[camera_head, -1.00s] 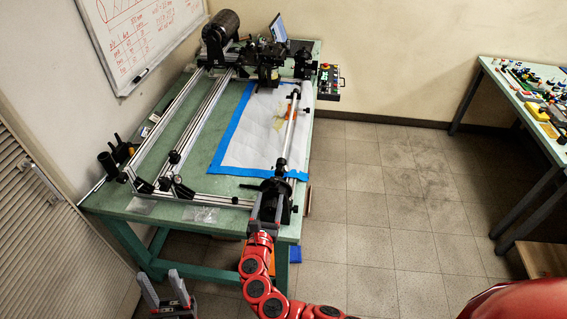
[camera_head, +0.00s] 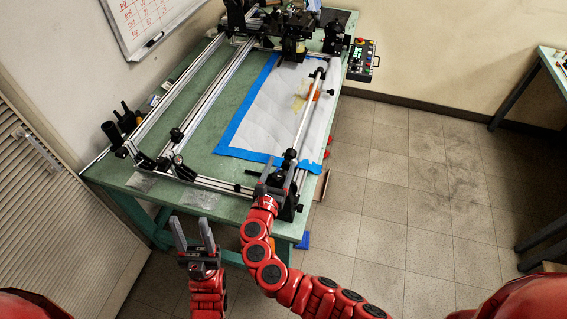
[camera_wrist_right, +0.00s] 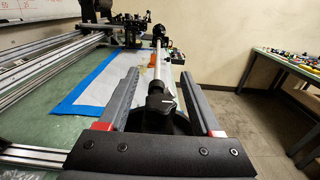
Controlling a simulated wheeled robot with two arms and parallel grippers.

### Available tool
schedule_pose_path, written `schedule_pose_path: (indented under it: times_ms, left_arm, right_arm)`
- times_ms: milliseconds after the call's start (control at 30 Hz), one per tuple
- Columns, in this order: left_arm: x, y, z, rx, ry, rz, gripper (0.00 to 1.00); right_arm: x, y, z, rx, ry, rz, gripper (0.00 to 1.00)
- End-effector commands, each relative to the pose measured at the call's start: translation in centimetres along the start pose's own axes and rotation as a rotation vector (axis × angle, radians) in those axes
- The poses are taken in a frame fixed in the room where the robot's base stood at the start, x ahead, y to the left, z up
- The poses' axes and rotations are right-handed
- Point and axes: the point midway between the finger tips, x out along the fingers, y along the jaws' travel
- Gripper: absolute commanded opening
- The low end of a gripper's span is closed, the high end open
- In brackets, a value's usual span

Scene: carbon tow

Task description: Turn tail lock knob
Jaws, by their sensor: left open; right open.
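In the right wrist view, a black knob (camera_wrist_right: 160,103) with a pale mark stands on the dark tail-end block, at the near end of a silver rod (camera_wrist_right: 157,66). My right gripper (camera_wrist_right: 160,76) is open, with one finger on each side of the knob. I cannot tell whether either finger touches it. In the head view my right gripper (camera_head: 274,175) is at the tailstock (camera_head: 290,205), at the near right corner of the bench; the knob is not clear there. My left gripper (camera_head: 195,236) is open and empty, in front of the bench's near edge.
The green bench (camera_head: 205,150) carries aluminium rails (camera_head: 205,93) and a white sheet (camera_head: 262,120) edged in blue tape. A control box (camera_head: 359,58) is at the far right. Black cylinders (camera_head: 112,131) stand at the left edge. The tiled floor (camera_head: 405,190) to the right is clear.

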Motion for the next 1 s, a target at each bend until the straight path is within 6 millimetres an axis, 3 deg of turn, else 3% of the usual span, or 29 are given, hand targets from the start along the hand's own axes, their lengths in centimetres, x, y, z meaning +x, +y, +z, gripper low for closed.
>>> schedule_pose_path:
  times_ms: [133,500,1000]
  left_arm:
    - [0.01,0.0,0.0,0.0,0.0,0.0,0.5]
    - [0.01,0.0,0.0,0.0,0.0,0.0,0.5]
    - [0.59,-0.03,-0.1,0.0,0.0,0.0,0.5]
  right_arm:
    - [0.01,-0.01,0.0,0.0,0.0,0.0,0.66]
    - [0.02,-0.01,0.0,0.0,0.0,0.0,0.0]
    - [0.12,0.08,0.19,-0.001,-0.004,0.078,0.0]
